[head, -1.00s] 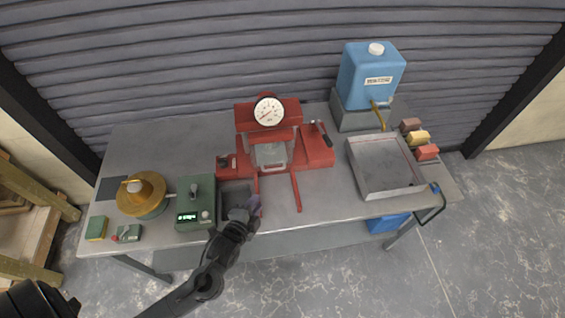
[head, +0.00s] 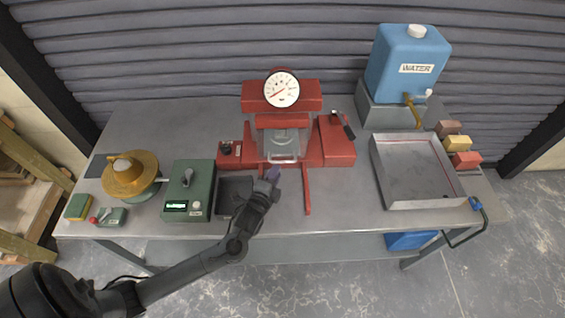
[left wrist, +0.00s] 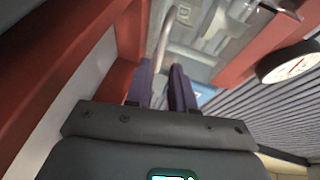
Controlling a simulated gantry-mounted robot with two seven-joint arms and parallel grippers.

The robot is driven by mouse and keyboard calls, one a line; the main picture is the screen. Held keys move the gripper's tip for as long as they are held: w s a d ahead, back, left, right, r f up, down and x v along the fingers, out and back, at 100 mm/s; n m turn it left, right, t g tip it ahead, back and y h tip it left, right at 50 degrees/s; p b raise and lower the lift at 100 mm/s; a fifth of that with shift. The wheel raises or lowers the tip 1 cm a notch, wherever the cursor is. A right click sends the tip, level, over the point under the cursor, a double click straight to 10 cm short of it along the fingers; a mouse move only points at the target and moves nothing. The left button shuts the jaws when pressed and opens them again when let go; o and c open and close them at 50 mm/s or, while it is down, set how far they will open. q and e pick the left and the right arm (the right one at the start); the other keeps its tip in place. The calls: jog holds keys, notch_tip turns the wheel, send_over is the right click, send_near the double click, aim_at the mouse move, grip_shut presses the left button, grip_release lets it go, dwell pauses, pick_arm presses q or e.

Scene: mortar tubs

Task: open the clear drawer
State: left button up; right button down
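The clear drawer (head: 281,143) sits low in the front of the red press (head: 330,140), under its round gauge (head: 281,89). It looks shut, though I cannot be certain. My left gripper (head: 272,174) is just in front of it, between the press's red front rails. In the left wrist view, the purple fingers (left wrist: 162,88) stand apart with a gap between them. The drawer's pale curved handle (left wrist: 162,38) is just beyond the fingertips, in line with the gap. I cannot tell whether they touch it. My right gripper is not in view.
A dark open tray (head: 235,190) and a green control box (head: 190,190) stand left of the press. A shallow metal tray (head: 418,170) and a blue water container (head: 408,60) are to the right. Bare tabletop (head: 335,200) shows right of the front rails.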

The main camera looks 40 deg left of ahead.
aim_at(282, 161)
pick_arm(q)
jog(key=shift+b+x, duration=0.35)
jog(key=shift+x, duration=3.2)
jog(key=shift+c, duration=0.3)
grip_shut()
